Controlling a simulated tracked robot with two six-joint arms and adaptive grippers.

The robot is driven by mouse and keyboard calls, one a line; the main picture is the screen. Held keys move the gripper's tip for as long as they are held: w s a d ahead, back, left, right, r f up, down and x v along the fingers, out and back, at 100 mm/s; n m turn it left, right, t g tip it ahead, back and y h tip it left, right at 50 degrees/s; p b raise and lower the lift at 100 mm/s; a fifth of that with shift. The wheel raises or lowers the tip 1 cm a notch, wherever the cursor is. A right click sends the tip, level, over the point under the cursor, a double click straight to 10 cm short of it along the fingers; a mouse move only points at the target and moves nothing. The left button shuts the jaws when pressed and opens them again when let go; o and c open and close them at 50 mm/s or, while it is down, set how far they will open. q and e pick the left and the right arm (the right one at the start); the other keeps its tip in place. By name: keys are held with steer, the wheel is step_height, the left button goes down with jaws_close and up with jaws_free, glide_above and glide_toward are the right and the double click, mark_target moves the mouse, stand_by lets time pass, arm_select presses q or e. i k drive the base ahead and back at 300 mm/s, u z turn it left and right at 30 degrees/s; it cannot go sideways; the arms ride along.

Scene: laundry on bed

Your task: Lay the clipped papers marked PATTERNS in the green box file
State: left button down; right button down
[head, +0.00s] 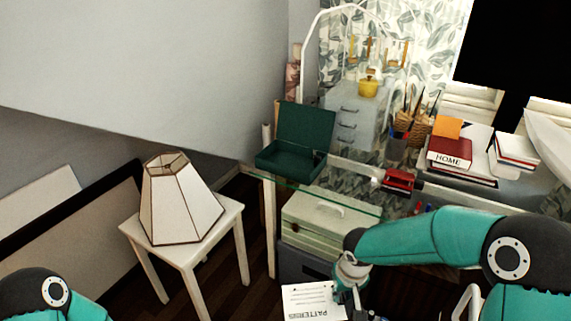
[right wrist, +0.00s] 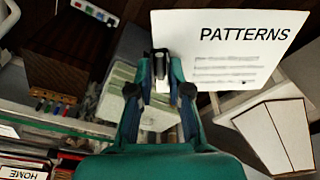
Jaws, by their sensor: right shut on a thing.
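The white papers marked PATTERNS (head: 308,302) are at the bottom of the head view, below the glass desk's front edge. They also show in the right wrist view (right wrist: 240,60), with a dark clip at their edge. My right gripper (head: 347,287) is shut on them at that edge; its fingers also show in the right wrist view (right wrist: 161,75). The green box file (head: 290,145) stands open on the left end of the glass desk, lid raised at the back. It is up and to the left of my right gripper. My left gripper is out of view; only part of that arm shows.
A lampshade (head: 180,205) stands on a white stool (head: 220,222) at left. A pale green case (head: 320,225) sits under the glass desk (head: 350,200). A red item (head: 398,181), pencil pots and books (head: 455,155) are on the desk's right part.

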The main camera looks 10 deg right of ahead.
mark_target(291, 165)
steer(key=i, duration=0.9)
